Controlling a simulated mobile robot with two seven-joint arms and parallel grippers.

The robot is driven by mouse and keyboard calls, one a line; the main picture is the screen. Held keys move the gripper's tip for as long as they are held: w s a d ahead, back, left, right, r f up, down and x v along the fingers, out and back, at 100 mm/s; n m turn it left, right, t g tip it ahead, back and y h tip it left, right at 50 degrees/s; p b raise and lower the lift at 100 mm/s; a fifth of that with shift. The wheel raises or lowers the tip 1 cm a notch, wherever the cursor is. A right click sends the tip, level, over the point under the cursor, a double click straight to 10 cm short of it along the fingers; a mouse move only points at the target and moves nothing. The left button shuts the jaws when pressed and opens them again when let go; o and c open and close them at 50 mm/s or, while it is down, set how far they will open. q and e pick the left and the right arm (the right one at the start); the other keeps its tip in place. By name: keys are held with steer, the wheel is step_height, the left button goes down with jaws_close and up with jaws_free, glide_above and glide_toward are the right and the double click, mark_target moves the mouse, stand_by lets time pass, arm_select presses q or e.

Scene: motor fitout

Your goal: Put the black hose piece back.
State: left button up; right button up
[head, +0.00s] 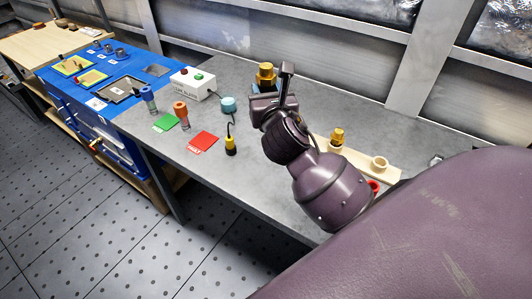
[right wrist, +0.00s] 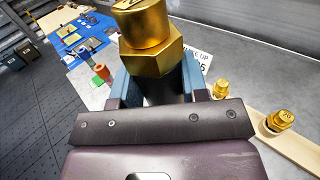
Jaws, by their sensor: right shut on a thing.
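My right gripper (head: 272,98) is raised over the grey bench. It is shut on the black hose piece (right wrist: 160,90), which shows as a dark body between the fingers in the right wrist view. A gold hex fitting (right wrist: 150,50) tops the piece; the fitting also shows in the head view (head: 265,73). The lower end of the piece is hidden by the gripper. A pale wooden rack (head: 357,156) lies to the right of the gripper, partly behind my arm. My left gripper is not in view.
On the bench to the left are a white button box (head: 194,82), a green card (head: 165,123), a red card (head: 203,144), blue (head: 148,100) and orange (head: 181,114) capped parts and a yellow-black pendant (head: 230,145). A blue-topped bench (head: 95,75) stands beyond.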

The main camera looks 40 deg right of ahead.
arm_select(q)
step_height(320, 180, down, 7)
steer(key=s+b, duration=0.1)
steer(key=b, duration=0.4)
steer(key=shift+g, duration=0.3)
arm_select(e)
step_height(320, 180, down, 17)
steer(key=shift+r, duration=0.2)
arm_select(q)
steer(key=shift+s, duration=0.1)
arm_select(e)
steer(key=shift+f, duration=0.15)
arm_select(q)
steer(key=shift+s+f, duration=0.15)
arm_select(e)
steer(key=o, duration=1)
